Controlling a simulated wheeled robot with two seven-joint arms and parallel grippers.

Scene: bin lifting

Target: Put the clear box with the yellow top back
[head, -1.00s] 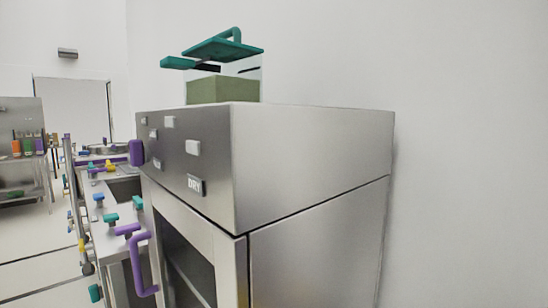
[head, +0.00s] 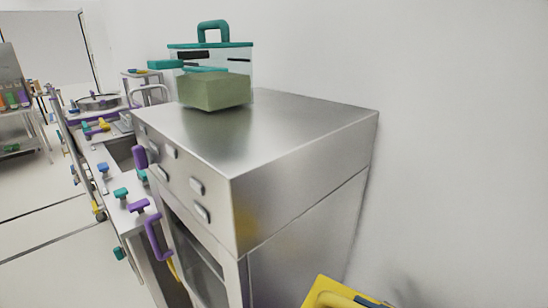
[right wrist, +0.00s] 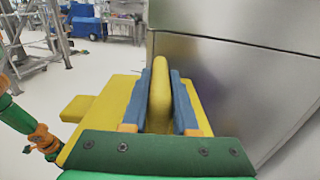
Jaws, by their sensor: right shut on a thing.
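The yellow lid of the box (head: 335,291) shows at the bottom edge of the head view, right of the steel cabinet. In the right wrist view the yellow top (right wrist: 108,100) fills the middle, with a raised yellow handle (right wrist: 160,85) and a tab at its left. My right gripper (right wrist: 160,75) has its blue fingers on either side of this handle and is shut on it. The clear walls of the box and what is in it are hidden under the lid. My left gripper is not in view.
The steel cabinet (head: 300,170) stands close to the right of the held box in the wrist view. On its top sits a clear box with a teal lid (head: 212,75); bare top remains in front and right. A counter with coloured knobs (head: 105,165) runs along the left.

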